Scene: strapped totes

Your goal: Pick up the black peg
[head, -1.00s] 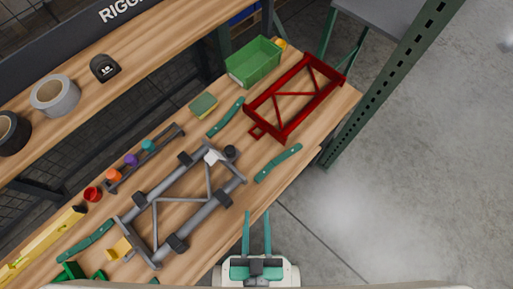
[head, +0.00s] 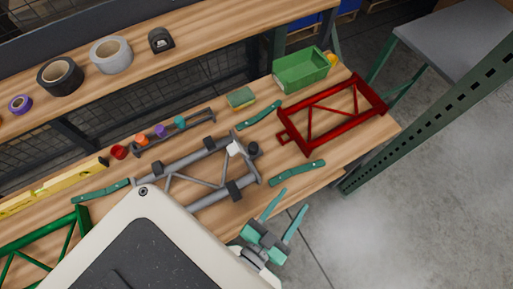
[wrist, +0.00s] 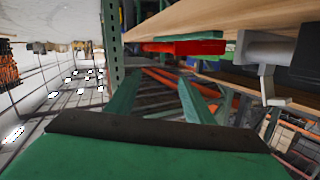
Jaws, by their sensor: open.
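A small dark round piece (head: 253,149), which looks like the black peg, is at the right end of the grey tubular frame (head: 208,203) on the wooden bench in the head view. Its lower part is hard to make out. My gripper (head: 295,198) is open and empty, below and right of the peg in the picture, off the bench's front edge. In the wrist view my gripper's (wrist: 158,82) two teal fingers are spread with nothing between them. I cannot make out the peg in the wrist view.
A rack (head: 173,131) holds orange, purple and teal pieces, with a red cup (head: 118,152) beside it. A red frame (head: 308,148), green bin (head: 300,70) and teal handles (head: 297,172) lie nearby. A green upright (head: 420,115) stands right. My arm covers the lower left.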

